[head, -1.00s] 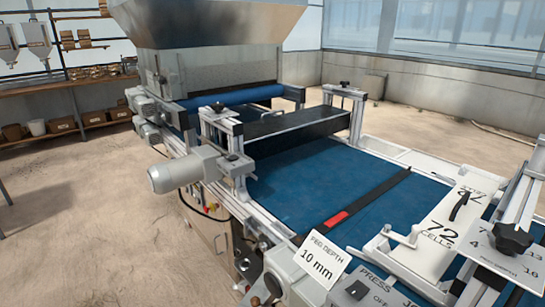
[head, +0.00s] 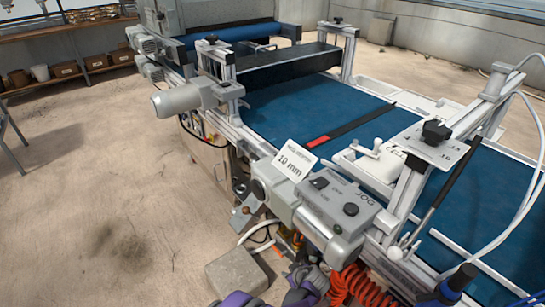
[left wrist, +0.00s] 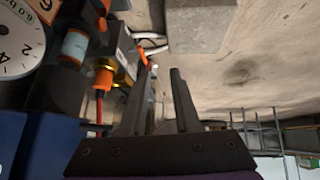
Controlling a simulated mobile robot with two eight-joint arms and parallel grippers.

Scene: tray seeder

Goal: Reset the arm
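My left gripper (head: 299,268) shows at the bottom of the head view, beside the front of the tray seeder, with purple and dark parts of my arm around it. In the left wrist view my left gripper (left wrist: 161,72) has its two dark fingers apart, with nothing seen between them. The seeder's hoses and fittings (left wrist: 104,75) are close on the left of that view. My right gripper is not in view.
The seeder's blue belt (head: 300,105), jog control box (head: 338,205) and 10 mm peg depth card (head: 295,160) are ahead. A coiled orange hose (head: 360,287) hangs near my left gripper. A concrete block (head: 237,272) is on the floor; the floor at left is mostly clear.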

